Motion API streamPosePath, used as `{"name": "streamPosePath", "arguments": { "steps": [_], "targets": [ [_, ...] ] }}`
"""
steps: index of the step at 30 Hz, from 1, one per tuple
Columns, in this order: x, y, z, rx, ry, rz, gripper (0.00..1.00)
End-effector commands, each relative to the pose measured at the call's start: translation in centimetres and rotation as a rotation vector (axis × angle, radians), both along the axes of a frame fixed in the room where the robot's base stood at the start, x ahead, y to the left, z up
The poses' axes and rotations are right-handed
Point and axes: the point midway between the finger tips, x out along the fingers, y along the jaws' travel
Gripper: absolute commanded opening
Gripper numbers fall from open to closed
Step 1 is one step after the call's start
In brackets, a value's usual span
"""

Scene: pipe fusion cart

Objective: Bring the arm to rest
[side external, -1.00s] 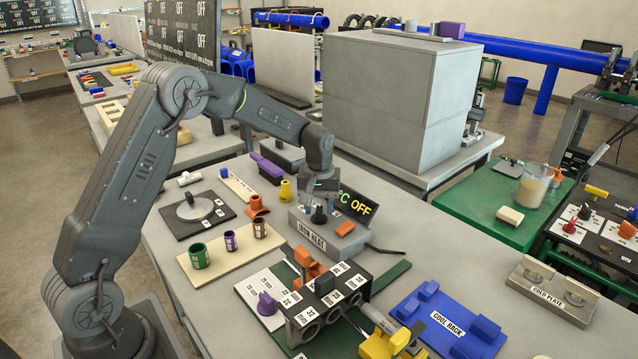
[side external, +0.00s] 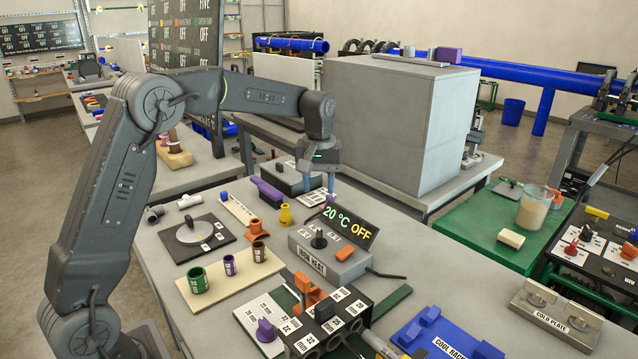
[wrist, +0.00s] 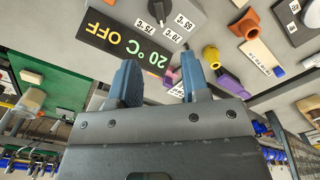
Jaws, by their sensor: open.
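My gripper (side external: 320,181) hangs above the back of the grey bench, behind the iron heat box (side external: 330,262). Its two blue fingers are apart with nothing between them. The wrist view also shows my gripper (wrist: 160,84) open and empty, with the bench below it. The display (side external: 348,224) on the iron heat box reads 20 °C OFF, and it also shows in the wrist view (wrist: 125,42). The black knob (side external: 319,239) on the box stands clear of my fingers.
Coloured sockets stand on a beige board (side external: 215,295). The blue cool rack (side external: 440,338) is at the front.

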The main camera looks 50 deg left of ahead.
Motion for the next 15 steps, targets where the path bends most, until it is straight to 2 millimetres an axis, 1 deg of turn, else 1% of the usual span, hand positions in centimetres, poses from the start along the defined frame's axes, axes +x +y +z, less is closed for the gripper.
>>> {"name": "streamPosePath", "arguments": {
  "steps": [2, 5, 8, 11, 12, 14, 15],
  "targets": [
    [0.0, 0.0, 0.0, 0.001, -0.001, -0.001, 0.43],
    [-0.5, -0.4, 0.7, 0.003, -0.013, -0.017, 0.43],
    [-2.1, -1.5, 2.3, 0.011, -0.046, -0.067, 0.43],
    [-5.0, -3.2, 4.5, 0.025, -0.097, -0.15, 0.43],
    [-6.4, -3.9, 5.4, 0.033, -0.12, -0.187, 0.43],
    [-8.5, -5.0, 6.3, 0.043, -0.153, -0.246, 0.43],
    [-10.0, -5.6, 6.9, 0.051, -0.177, -0.284, 0.43]
  ]
}}
